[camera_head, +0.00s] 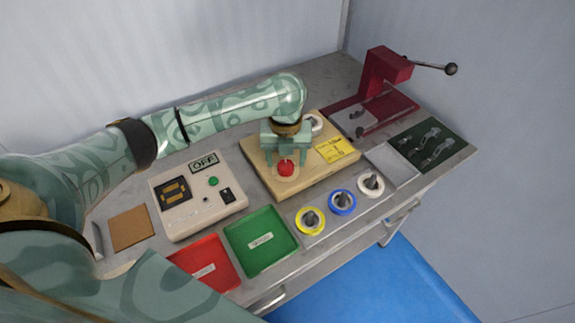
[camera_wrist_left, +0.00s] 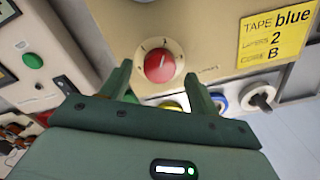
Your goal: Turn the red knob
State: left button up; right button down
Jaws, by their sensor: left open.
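The red knob (camera_head: 286,167) sits on a white round dial on the front part of the beige coil winder (camera_head: 262,178). In the left wrist view the red knob (camera_wrist_left: 159,66) has a light pointer mark and small marks around it. My left gripper (camera_head: 285,152) is over the winder, right behind the knob in the head view. In the wrist view its two green fingers (camera_wrist_left: 157,85) are apart, one to each side below the knob, with nothing between them. I cannot tell whether a finger touches the knob. My right gripper is not in view.
A yellow note (camera_head: 336,149) on the winder reads tape blue, layers 2, core B. A control box (camera_head: 198,196) with an OFF sign stands left. Green (camera_head: 261,240) and red (camera_head: 205,265) trays, tape rolls (camera_head: 342,201) and a red press (camera_head: 385,75) surround it.

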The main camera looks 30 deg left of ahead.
pick_arm(q)
jog(key=shift+f, duration=0.85)
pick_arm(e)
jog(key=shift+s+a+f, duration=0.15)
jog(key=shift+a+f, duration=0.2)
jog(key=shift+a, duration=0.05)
